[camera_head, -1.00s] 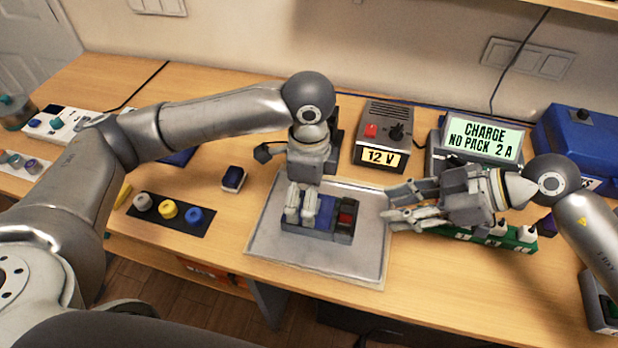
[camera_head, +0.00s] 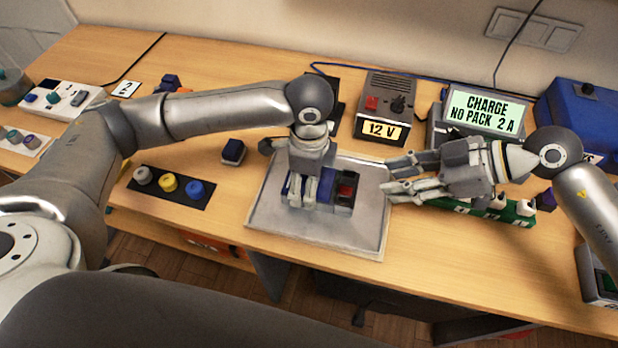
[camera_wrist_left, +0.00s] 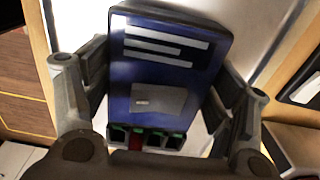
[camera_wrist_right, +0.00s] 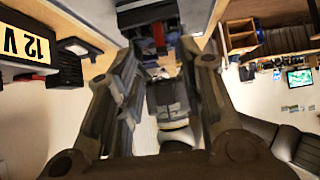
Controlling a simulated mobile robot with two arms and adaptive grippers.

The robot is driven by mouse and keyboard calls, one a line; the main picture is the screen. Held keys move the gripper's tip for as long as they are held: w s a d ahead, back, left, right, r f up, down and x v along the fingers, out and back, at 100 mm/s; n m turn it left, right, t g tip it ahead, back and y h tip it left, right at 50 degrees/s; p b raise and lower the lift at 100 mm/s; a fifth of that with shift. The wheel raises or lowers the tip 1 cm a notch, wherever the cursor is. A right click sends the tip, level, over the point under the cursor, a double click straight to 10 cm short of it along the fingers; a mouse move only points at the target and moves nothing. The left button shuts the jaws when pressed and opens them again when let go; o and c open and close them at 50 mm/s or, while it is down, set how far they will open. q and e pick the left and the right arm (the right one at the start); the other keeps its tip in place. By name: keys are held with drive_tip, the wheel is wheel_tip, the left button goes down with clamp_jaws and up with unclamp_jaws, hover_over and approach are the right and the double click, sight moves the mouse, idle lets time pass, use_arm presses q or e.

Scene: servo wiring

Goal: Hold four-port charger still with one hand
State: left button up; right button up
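A dark blue box (camera_head: 325,198), which I take for the four-port charger, lies on a grey tray (camera_head: 365,225). It has a dark end with a red part. In the left wrist view the blue box (camera_wrist_left: 165,75) shows pale label strips and a row of ports with green and red at its near end. My left gripper (camera_head: 308,195) is over it from above, its fingers spread on both sides. I cannot tell whether they touch it. My right gripper (camera_head: 390,178) is open and empty, right of the tray; its parted fingers show in the right wrist view (camera_wrist_right: 158,75).
Behind the tray stand a 12 V supply (camera_head: 388,112) and a charger display (camera_head: 485,115). A green strip with white pieces (camera_head: 490,208) lies under my right gripper. A dark mat with coloured knobs (camera_head: 168,186) and a small dark block (camera_head: 233,151) lie left.

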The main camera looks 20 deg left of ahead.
use_arm(q)
drive_tip(key=c, duration=0.4)
use_arm(e)
drive_tip(key=shift+o, duration=0.3)
